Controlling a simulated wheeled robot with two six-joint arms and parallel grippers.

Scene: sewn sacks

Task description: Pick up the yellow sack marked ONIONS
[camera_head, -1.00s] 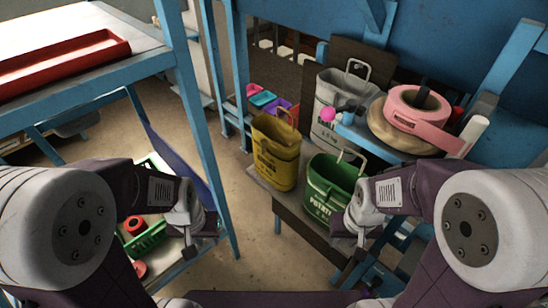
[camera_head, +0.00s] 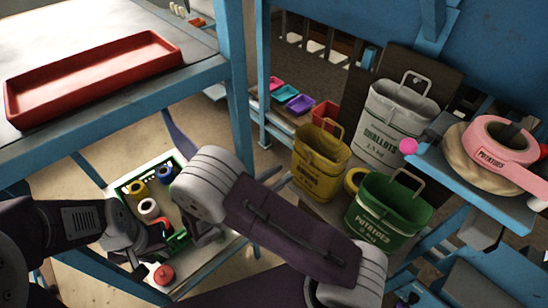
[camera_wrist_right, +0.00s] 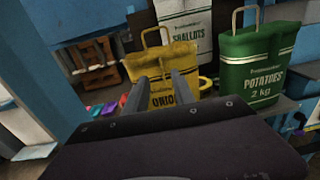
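The yellow sack marked ONIONS (camera_head: 320,152) stands upright with its handle raised, between the small coloured bins and the green sack. In the right wrist view the yellow sack (camera_wrist_right: 161,64) is straight ahead, its lower front partly covered by my fingers. My right gripper (camera_wrist_right: 164,78) has its two fingers apart with nothing between them, pointing at the sack's lettering; whether they touch it is unclear.
A green POTATOES sack (camera_head: 385,218) and a white SHALLOTS sack (camera_head: 392,125) stand beside the yellow one. A yellow ring (camera_head: 353,181) lies between them. A blue post (camera_head: 236,110) rises left of the sacks. A red tray (camera_head: 95,80) lies on the left table.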

